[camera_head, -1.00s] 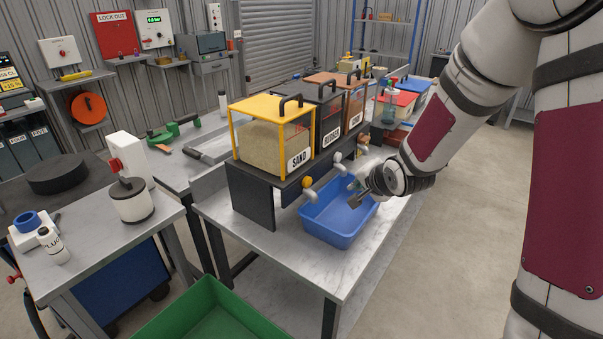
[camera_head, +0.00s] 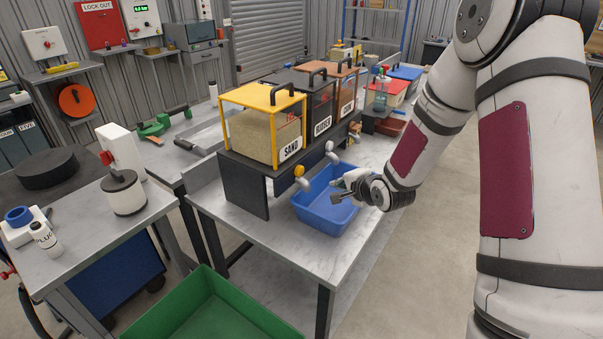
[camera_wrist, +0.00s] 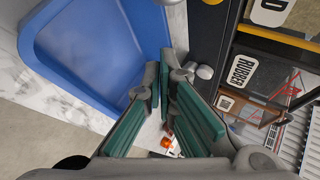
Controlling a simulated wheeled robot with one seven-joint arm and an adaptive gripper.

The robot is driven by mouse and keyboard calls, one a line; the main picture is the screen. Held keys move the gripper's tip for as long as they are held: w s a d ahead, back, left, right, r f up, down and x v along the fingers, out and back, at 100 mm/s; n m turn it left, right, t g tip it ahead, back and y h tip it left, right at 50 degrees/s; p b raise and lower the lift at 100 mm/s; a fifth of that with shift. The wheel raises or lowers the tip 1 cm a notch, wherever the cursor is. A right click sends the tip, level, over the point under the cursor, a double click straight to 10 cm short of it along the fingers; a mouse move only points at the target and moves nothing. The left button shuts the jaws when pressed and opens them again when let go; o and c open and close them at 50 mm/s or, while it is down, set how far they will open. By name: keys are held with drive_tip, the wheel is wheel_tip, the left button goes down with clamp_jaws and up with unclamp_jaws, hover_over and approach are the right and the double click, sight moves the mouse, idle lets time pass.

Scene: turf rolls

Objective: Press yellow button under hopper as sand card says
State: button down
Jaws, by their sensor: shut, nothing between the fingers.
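The yellow button (camera_head: 299,170) sits on the front of the black stand below the sand hopper (camera_head: 250,135), beside a pale spout. The hopper has a yellow frame, sand inside and a plate reading SAND (camera_head: 291,148). I see no other readable sand card. My gripper (camera_head: 336,198) is shut and empty above the blue bin (camera_head: 318,224), right of the yellow button and apart from it. In the wrist view the green-padded fingers (camera_wrist: 163,80) meet beside the blue bin (camera_wrist: 90,55), with a pale grey knob (camera_wrist: 205,72) just right of them.
The rubber hopper (camera_head: 322,105) and an orange-framed hopper (camera_head: 347,92) stand behind the sand hopper. All stand on the pale table (camera_head: 265,240). A green tub (camera_head: 215,315) is at the front. My arm fills the right side. Bare table lies in front of the blue bin.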

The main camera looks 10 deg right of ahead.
sight(310, 182)
drive_tip(key=w+a+b, duration=0.3)
drive_tip(key=w+a, duration=0.2)
drive_tip(key=shift+w+a, duration=0.4)
drive_tip(key=shift+w+a, duration=0.1)
drive_tip(key=shift+w, duration=0.05)
idle(1.3)
drive_tip(key=shift+w+a+b, duration=0.15)
drive_tip(key=shift+a+b, duration=0.05)
drive_tip(key=shift+b, duration=0.1)
drive_tip(key=shift+w+a, duration=0.4)
drive_tip(key=shift+a, duration=0.05)
idle(1.4)
drive_tip(key=shift+s+d, duration=0.75)
drive_tip(key=shift+p, duration=0.3)
drive_tip(key=shift+s+d+p, duration=1.2)
drive_tip(key=shift+s+d, duration=0.55)
